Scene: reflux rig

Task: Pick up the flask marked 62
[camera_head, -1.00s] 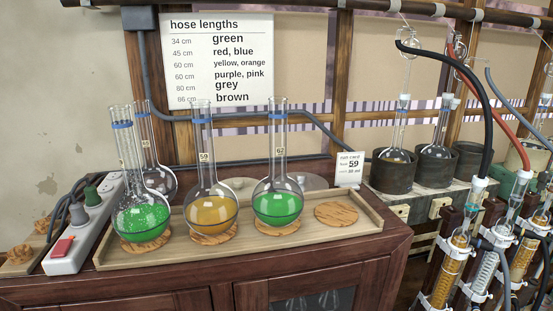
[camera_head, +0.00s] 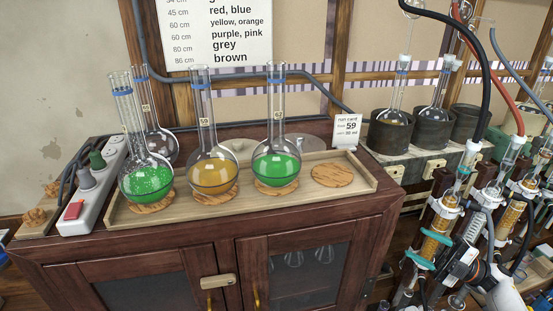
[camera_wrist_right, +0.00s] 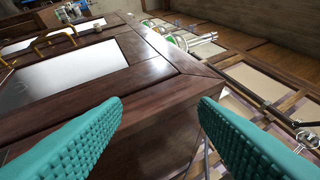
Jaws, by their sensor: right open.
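The flask marked 62 (camera_head: 276,168) is a clear round-bottomed flask with a long neck, a blue band and green liquid. It stands upright on a cork ring in the wooden tray (camera_head: 240,208), right of the amber flask marked 59 (camera_head: 213,172). My right gripper (camera_head: 425,231) is open and empty at the lower right, well apart from the flask, beyond the cabinet's right side. Its teal fingers (camera_wrist_right: 158,106) frame the cabinet edge in the wrist view. Small flasks show at the top there, but I cannot tell which is 62. My left gripper is not in view.
Another green flask (camera_head: 146,180) and a clear flask (camera_head: 160,142) stand at the left. An empty cork ring (camera_head: 332,175) lies right of flask 62. A run card (camera_head: 346,131) stands behind it. Condensers and hoses (camera_head: 487,100) crowd the right side.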

